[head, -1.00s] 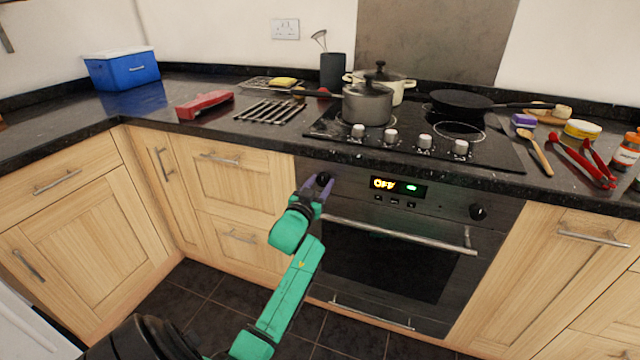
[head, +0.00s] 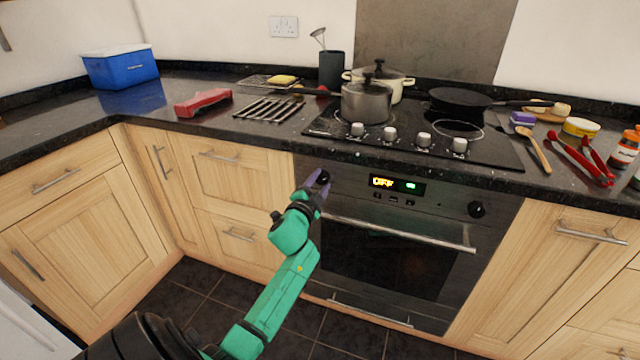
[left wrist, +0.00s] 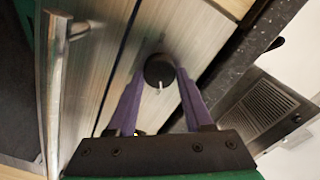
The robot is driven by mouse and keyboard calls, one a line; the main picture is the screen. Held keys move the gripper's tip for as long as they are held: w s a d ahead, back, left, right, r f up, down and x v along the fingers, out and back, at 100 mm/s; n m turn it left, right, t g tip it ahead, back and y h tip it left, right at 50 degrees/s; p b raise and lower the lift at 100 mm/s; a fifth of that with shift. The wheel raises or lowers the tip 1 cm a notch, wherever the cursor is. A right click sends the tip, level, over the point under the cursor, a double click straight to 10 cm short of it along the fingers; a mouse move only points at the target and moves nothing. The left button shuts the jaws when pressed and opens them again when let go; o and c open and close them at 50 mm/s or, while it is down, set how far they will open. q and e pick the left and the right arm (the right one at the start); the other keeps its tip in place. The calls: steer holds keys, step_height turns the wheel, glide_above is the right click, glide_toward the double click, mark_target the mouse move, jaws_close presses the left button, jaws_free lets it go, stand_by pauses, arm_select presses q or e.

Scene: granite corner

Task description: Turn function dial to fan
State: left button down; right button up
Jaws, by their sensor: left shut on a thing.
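The function dial (head: 323,176) is a small black knob at the left end of the oven's control panel. It also shows in the left wrist view (left wrist: 158,68), with a white pointer mark at its lower edge. My left gripper (head: 318,184) has its purple fingers on either side of the dial and is shut on it. The fingers partly hide the dial in the head view. The lit display (head: 397,185) shows yellow text too blurred to read and a green mark. My right gripper is not in view.
A second black knob (head: 476,209) is at the panel's right end. The oven handle (head: 400,232) runs below the panel. The hob (head: 420,135) above carries pots and a pan. The floor before the oven is clear.

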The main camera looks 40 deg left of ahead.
arm_select(q)
steer(key=m, duration=0.3)
steer(key=m+b, duration=0.1)
steer(key=m, duration=0.2)
steer(key=shift+f+m, duration=0.2)
steer(key=shift+m, duration=0.1)
steer(key=m, duration=0.5)
steer(key=shift+m, duration=0.3)
steer(key=shift+b, duration=0.3)
steer(key=shift+c, duration=1.6)
jaws_free()
steer(key=shift+s, duration=0.1)
steer(key=v, duration=1.4)
steer(key=shift+s, duration=0.2)
